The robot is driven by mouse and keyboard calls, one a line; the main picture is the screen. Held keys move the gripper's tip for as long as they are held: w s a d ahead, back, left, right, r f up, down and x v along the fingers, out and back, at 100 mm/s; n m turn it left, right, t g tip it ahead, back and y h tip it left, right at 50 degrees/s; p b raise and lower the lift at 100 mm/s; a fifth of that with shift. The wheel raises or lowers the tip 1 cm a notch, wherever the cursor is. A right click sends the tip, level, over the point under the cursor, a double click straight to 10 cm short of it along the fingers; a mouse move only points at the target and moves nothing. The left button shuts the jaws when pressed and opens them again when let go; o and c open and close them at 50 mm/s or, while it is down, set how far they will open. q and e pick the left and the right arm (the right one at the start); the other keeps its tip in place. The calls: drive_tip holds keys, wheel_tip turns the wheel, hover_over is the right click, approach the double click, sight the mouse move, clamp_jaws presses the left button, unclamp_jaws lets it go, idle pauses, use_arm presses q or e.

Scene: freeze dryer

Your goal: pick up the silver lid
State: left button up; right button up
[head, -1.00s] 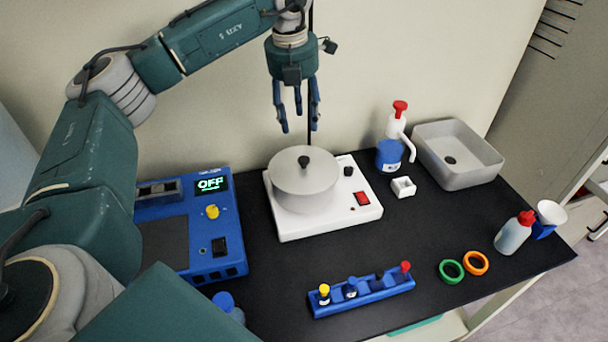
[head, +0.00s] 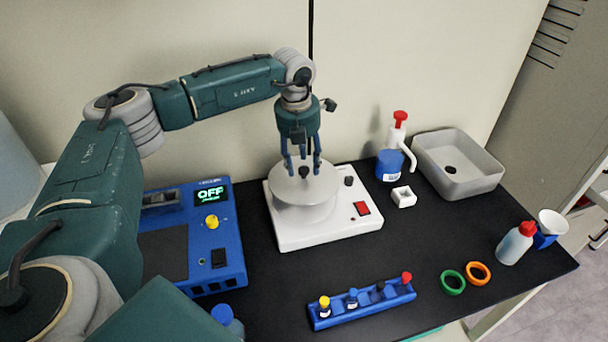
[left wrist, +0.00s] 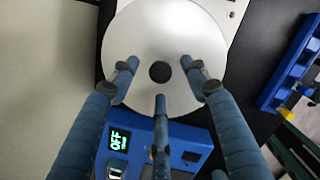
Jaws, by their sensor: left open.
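The silver lid (head: 322,188) sits on the pot on the white hot plate (head: 358,226). It has a small black knob (head: 304,172) at its centre. My left gripper (head: 303,168) points straight down over the lid, with its blue fingers spread around the knob and not closed on it. In the left wrist view the lid (left wrist: 180,32) fills the upper middle, and the dark knob (left wrist: 159,72) lies between the open fingertips. Whether the fingertips touch the lid I cannot tell. My right gripper is out of view.
A blue device with an OFF display (head: 210,193) stands left of the hot plate. A pump bottle (head: 390,165) and a grey basin (head: 485,183) stand to the right. A blue vial rack (head: 366,308) lies in front, near green (head: 452,283) and orange rings (head: 478,273).

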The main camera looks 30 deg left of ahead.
use_arm(q)
drive_tip(key=shift+w+f, duration=0.1)
drive_tip(key=shift+f, duration=0.7)
clamp_jaws()
drive_tip(key=shift+r, duration=0.15)
